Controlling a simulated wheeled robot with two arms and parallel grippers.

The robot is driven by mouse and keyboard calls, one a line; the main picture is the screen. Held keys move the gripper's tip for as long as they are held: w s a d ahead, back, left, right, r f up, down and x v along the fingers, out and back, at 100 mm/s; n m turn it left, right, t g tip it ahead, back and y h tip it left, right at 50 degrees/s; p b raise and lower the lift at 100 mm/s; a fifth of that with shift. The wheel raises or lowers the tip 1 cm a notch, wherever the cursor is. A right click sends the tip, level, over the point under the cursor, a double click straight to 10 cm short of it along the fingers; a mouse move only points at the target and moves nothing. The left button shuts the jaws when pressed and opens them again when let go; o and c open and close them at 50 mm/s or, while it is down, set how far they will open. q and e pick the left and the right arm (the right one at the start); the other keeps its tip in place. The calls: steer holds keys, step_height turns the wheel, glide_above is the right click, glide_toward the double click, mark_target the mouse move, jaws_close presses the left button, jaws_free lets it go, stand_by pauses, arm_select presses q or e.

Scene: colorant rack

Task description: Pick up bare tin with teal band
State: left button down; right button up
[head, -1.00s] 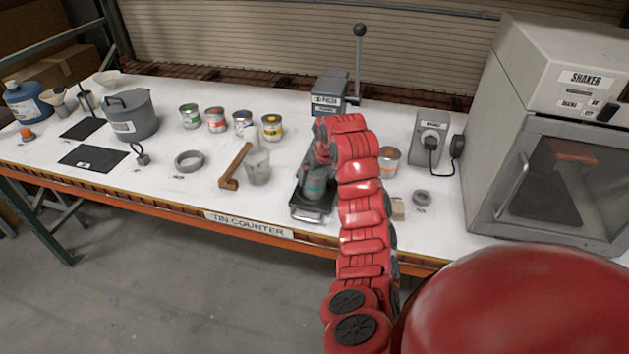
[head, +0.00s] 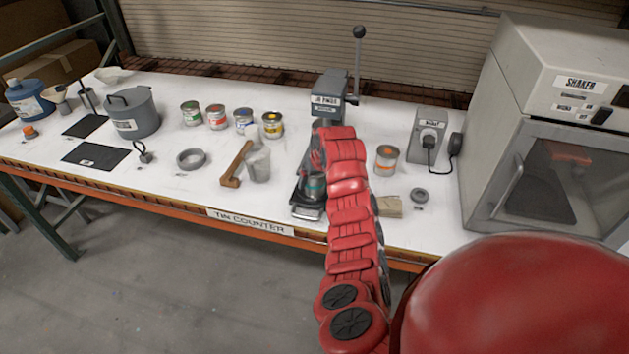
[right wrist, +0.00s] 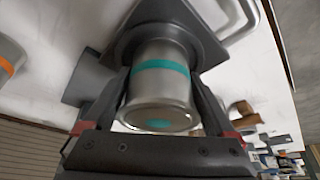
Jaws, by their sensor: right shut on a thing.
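The bare metal tin with a teal band (head: 314,187) stands upright on the dark base of the lid press (head: 328,92). My arm hides part of it in the head view. In the right wrist view the tin (right wrist: 160,90) fills the middle, its teal band and a teal dot on its near end showing. My right gripper (right wrist: 160,82) is shut on its sides, one finger on each side. Whether the tin has clearance from the base, I cannot tell. My left gripper is not in view.
To the right are a tin with an orange mark (head: 386,160), a tan pad (head: 388,207) and the shaker (head: 545,130). The counter's front strip is mostly clear.

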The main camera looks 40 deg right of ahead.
steer(key=c, duration=0.4)
steer(key=shift+r, duration=0.2)
